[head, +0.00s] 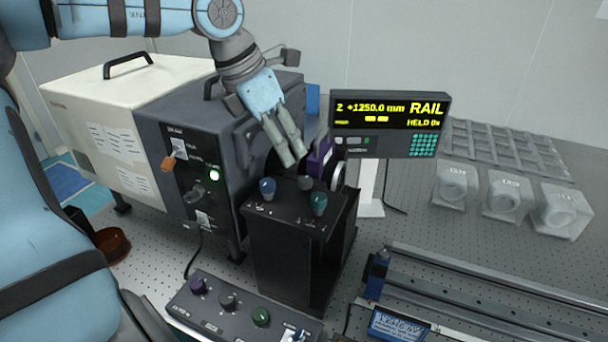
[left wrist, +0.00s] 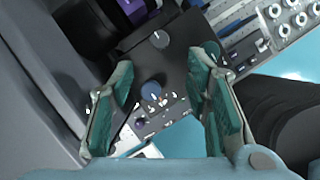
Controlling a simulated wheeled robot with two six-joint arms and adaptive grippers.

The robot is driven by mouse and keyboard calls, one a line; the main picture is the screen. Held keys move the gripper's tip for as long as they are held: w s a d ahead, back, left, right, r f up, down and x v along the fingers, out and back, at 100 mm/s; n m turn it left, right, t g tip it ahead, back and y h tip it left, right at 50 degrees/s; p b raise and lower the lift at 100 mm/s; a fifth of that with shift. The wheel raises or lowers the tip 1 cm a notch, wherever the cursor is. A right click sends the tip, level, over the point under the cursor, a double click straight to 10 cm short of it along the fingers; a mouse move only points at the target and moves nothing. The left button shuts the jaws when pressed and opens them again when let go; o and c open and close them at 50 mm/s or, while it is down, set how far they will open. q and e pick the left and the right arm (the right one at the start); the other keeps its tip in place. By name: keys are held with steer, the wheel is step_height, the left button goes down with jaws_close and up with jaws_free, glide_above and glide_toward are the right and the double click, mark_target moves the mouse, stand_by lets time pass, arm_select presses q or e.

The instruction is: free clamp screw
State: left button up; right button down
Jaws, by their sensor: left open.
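My left gripper (head: 287,150) is open and empty, pointing down above and behind a black box (head: 290,213) with knobs on top. The box carries a blue knob (head: 267,188) at left, a grey knob (head: 306,184) at the back and a green knob (head: 319,204) at right. I cannot tell which knob is the clamp screw. In the left wrist view the blue knob (left wrist: 151,92) shows between the open fingers (left wrist: 166,98), with the grey knob (left wrist: 160,39) farther up. My right gripper is not in view.
A dark instrument housing (head: 185,190) with an orange lever stands left of the box. A yellow-lit display (head: 390,110) stands behind right. A knobbed control panel (head: 240,308) lies in front. A rail (head: 490,290) runs to the right. Clear holders (head: 505,195) stand at far right.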

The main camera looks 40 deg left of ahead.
mark_target(305, 179)
arm_select(q)
steer(key=x, duration=0.9)
steer(key=shift+w+b, duration=0.3)
steer(key=shift+w, duration=0.1)
steer(key=shift+w+d+f, duration=0.1)
steer(key=shift+w+f, duration=0.05)
steer(key=shift+f, duration=0.2)
steer(key=shift+s, duration=0.25)
steer(key=shift+w, duration=0.1)
jaws_close()
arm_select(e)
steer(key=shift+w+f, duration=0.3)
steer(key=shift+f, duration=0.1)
